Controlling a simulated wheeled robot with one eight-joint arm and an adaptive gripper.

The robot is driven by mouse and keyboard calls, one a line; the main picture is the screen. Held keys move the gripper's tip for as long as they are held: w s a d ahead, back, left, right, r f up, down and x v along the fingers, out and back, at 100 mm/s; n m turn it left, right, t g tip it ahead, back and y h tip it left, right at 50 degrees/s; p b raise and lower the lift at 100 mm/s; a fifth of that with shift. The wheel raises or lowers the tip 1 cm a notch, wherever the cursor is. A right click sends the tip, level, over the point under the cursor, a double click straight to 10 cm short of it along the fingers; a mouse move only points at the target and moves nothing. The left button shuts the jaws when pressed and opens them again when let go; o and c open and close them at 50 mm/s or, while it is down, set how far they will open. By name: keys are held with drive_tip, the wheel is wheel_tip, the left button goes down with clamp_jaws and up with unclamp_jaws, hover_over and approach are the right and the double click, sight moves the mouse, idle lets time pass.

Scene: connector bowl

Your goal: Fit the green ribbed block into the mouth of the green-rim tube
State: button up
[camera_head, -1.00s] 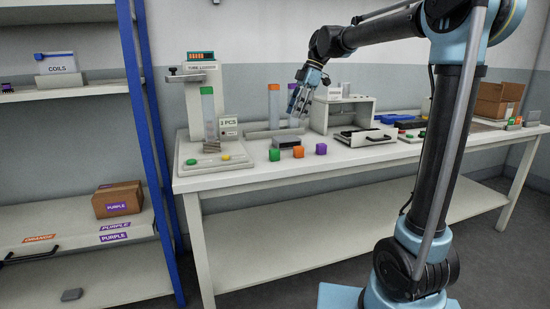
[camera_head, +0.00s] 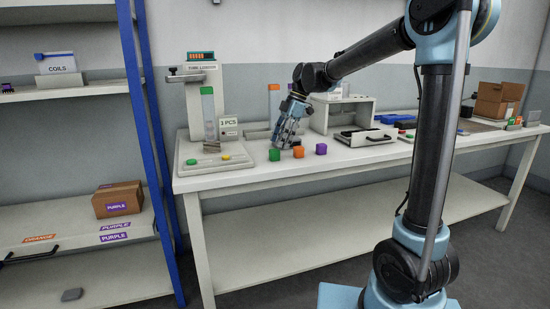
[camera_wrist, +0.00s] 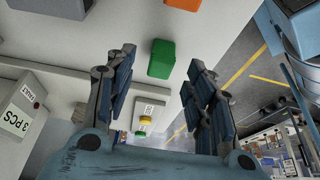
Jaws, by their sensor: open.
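The green block (camera_head: 274,155) rests on the white bench, left of the orange and purple blocks. Its ribs cannot be made out. It also shows in the wrist view (camera_wrist: 161,59), in line with the gap between my fingers and apart from them. The clear tube with the green rim (camera_head: 208,112) stands upright in the tube loader at the left end of the bench. Its mouth is at the top; its inside is too small to read. My gripper (camera_head: 283,143) is open and empty, pointing down just behind the blocks.
The orange block (camera_head: 298,152) and purple block (camera_head: 321,149) sit right of the green one. The tube loader (camera_head: 198,90) and its "3 PCS" sign (camera_head: 229,127) stand left. An orange-rim tube (camera_head: 274,88) is behind my gripper. A black tray (camera_head: 365,136) lies right.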

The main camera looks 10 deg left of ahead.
sight(275, 150)
drive_tip(key=shift+s+a+x, duration=0.1)
drive_tip(key=shift+s+x, duration=0.05)
drive_tip(key=shift+x, duration=1.2)
drive_tip(key=shift+s+a+x, duration=0.1)
drive_tip(key=shift+a+x, duration=0.05)
drive_tip(key=shift+x, duration=1.15)
drive_tip(key=shift+r, duration=0.15)
drive_tip(key=c, duration=1.1)
